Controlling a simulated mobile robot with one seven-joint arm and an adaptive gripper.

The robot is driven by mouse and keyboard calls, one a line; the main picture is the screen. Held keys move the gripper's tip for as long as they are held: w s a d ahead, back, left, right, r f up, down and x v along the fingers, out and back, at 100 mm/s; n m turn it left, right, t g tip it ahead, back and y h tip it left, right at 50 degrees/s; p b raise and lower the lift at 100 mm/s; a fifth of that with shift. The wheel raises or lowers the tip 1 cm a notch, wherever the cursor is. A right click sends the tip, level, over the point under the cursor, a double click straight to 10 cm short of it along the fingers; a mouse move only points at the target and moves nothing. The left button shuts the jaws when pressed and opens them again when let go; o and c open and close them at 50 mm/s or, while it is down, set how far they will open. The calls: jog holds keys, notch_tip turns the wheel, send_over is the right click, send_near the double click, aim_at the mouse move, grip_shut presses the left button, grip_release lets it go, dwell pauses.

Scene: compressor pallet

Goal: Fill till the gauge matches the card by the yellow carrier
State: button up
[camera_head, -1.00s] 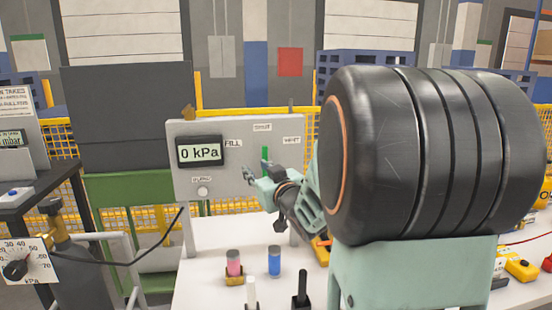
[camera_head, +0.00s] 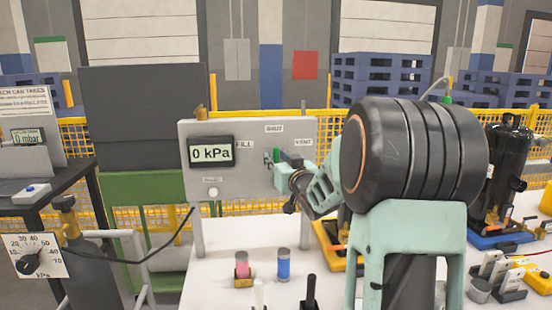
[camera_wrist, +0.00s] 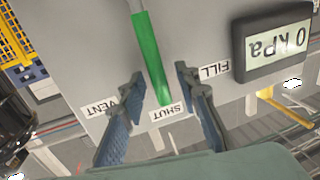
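The grey panel (camera_head: 225,180) carries a display (camera_head: 211,152) reading 0 kPa and the labels FILL, SHUT and VENT. Its green lever (camera_wrist: 152,55) points at SHUT in the wrist view, which sees the panel upside down. My gripper (camera_wrist: 160,74) is open, with one finger on each side of the lever; I cannot tell whether either touches it. In the head view my gripper (camera_head: 277,168) is at the panel front, partly hidden by my arm. A yellow carrier (camera_head: 328,246) stands behind my arm, partly hidden. I cannot make out a card beside it.
Pink (camera_head: 242,265) and blue (camera_head: 283,263) cylinders stand on the white table, with black and white posts in front. A black filter on a blue base (camera_head: 503,238) stands at right. A dial marked kPa (camera_head: 34,256) is at left.

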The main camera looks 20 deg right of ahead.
jog(key=shift+w, duration=0.45)
grip_shut()
